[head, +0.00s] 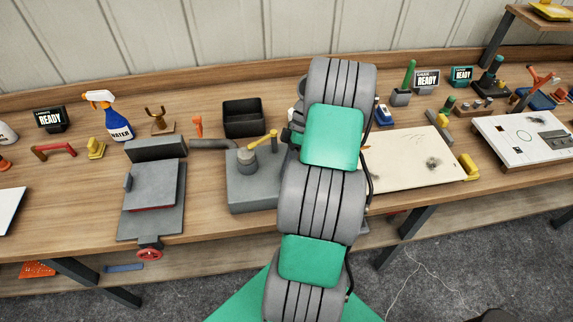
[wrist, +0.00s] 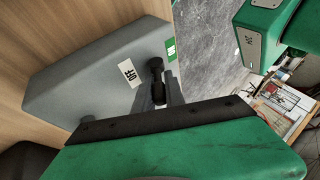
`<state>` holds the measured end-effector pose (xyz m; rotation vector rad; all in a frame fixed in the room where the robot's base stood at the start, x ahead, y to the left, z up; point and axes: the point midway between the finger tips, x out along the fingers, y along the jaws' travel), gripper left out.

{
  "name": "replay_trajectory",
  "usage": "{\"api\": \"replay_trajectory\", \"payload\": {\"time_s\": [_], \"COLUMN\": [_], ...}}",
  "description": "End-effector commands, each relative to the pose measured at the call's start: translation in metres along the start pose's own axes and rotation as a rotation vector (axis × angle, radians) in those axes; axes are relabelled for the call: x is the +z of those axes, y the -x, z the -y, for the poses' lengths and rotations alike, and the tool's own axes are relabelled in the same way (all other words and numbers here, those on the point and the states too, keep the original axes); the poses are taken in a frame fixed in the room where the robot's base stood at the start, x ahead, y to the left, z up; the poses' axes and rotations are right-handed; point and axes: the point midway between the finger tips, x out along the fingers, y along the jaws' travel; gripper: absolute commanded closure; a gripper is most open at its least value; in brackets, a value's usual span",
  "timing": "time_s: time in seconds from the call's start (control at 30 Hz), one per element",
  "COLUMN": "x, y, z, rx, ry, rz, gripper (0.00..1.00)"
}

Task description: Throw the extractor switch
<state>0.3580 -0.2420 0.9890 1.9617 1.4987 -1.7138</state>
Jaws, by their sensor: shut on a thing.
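The extractor switch is a grey box (wrist: 100,88) on the wood top in the wrist view. It has a white label that seems to read OFF (wrist: 130,73) and a green label (wrist: 170,49). A black lever (wrist: 156,78) stands out of its face between the labels, beside the green one. My gripper (wrist: 162,104) is shut on the lever; its green and black body hides the lower part of the hold. In the head view my grey and green arm hides the gripper and the switch.
The bench (head: 75,200) is crowded. Left of my arm are a vice-like grey fixture (head: 152,190), a grey block with a yellow handle (head: 250,185), a black bin (head: 244,118) and a spray bottle (head: 115,122). A pale stained board (head: 410,160) lies to the right.

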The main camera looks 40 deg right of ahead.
Motion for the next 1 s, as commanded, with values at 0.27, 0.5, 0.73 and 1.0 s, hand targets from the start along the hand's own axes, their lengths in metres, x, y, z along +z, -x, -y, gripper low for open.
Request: {"api": "replay_trajectory", "payload": {"time_s": [0.27,0.5,0.73,1.0], "x": [0.0022,0.0024,0.0022,0.0021], "y": [0.0005,0.0000,-0.0002,-0.0005], "z": [-0.0017,-0.0016,-0.0018,-0.0025], "rx": [-0.038,-0.038,-0.037,-0.035], "ry": [-0.017,-0.018,-0.017,-0.018], "rz": [0.010,0.009,0.008,0.007], "gripper": [1.00,0.83,0.64,0.64]}}
